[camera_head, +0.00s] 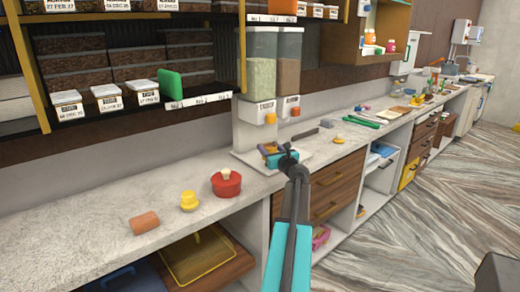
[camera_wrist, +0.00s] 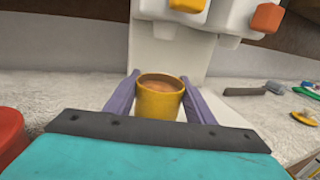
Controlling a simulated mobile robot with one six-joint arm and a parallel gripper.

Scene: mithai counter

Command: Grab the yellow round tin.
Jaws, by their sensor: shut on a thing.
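The yellow round tin (camera_wrist: 159,101) is between the two purple fingers of my gripper (camera_wrist: 160,92) in the wrist view. It is upright, open at the top, with a brownish inside. My gripper is shut on it. In the head view my gripper (camera_head: 273,154) is at the counter in front of the dispenser, and the tin is small and mostly hidden there by the gripper. I cannot tell whether the tin's base touches the surface below.
A two-column dispenser (camera_head: 262,75) stands right behind my gripper. Green tools (camera_head: 363,122) lie to the right.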

